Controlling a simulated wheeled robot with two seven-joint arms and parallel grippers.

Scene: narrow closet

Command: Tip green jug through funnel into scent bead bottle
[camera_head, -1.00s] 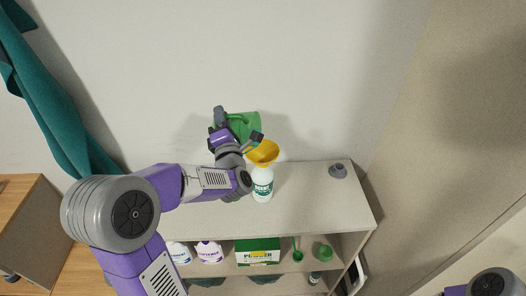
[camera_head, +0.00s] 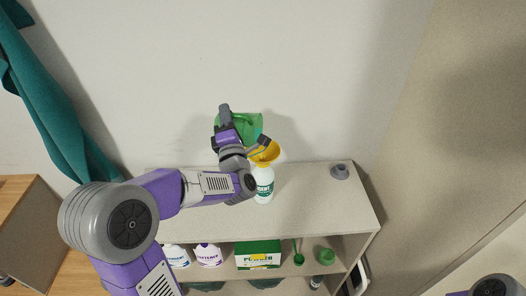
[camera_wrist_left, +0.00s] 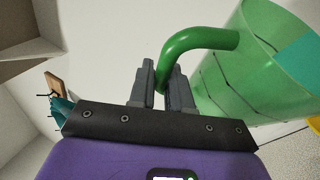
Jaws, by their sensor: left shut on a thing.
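The green jug (camera_head: 250,122) is in the air above the shelf unit, tilted, partly hidden behind my left gripper in the head view. In the left wrist view my left gripper (camera_wrist_left: 162,82) is shut on the jug's green handle (camera_wrist_left: 205,39). The translucent jug body (camera_wrist_left: 240,75) is to the right, with a teal patch inside. The yellow funnel (camera_head: 268,153) sits in the top of the white bottle (camera_head: 263,186) with a green label, just below and right of the jug. I cannot tell whether anything is pouring. My right gripper is out of view.
The bottle stands on the shelf unit's top (camera_head: 310,205), which is mostly bare. A small grey object (camera_head: 339,171) sits at its right end. Bottles, a green powder box (camera_head: 258,254) and green items are on the shelf below. A wall is close behind.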

